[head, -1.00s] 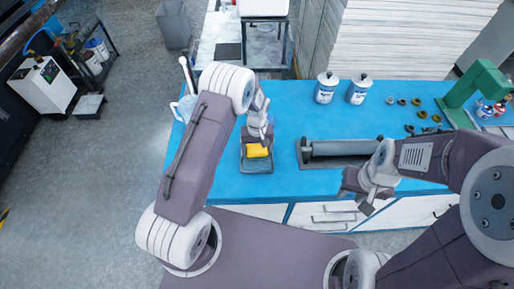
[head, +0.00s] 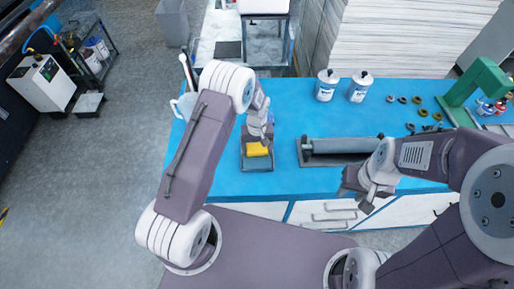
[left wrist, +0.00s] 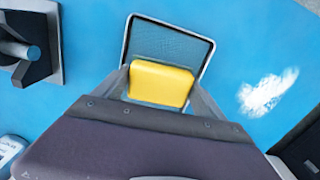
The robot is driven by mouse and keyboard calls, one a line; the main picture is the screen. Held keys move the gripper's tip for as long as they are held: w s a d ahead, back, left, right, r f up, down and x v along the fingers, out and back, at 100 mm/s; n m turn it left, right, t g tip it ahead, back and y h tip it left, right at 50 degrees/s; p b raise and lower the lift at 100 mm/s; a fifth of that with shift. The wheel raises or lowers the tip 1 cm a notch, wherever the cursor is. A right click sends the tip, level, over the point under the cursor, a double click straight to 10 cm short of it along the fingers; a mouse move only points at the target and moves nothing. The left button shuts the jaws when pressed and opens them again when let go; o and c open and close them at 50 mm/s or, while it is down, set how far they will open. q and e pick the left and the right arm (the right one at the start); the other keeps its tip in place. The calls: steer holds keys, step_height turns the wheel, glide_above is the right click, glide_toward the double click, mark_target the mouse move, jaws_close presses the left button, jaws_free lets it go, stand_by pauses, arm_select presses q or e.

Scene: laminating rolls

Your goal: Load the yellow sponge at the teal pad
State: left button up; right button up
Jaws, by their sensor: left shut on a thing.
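The yellow sponge (head: 256,150) is at the teal pad (head: 257,164) near the front of the blue table. In the left wrist view the sponge (left wrist: 160,84) sits between the fingers of my left gripper (left wrist: 161,90), which is shut on it. I cannot tell whether the sponge touches the pad. My left gripper also shows in the head view (head: 258,142), partly covering the pad. My right gripper (head: 353,190) hangs empty at the table's front edge, its fingers apart.
A grey roller on a base (head: 340,150) lies right of the pad. Two white cans (head: 342,88) stand at the back. Several small rings (head: 420,112) and a green press (head: 478,88) are at the right. The blue table (head: 290,115) has bare room behind the pad.

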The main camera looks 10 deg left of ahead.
mark_target(257, 148)
arm_select(q)
steer(key=shift+f+b, duration=0.3)
steer(key=shift+f, duration=0.15)
stand_by(1.1)
step_height(257, 148, up, 7)
steer(key=p, duration=0.5)
steer(key=shift+r, duration=0.1)
steer(key=shift+f, duration=0.2)
stand_by(0.5)
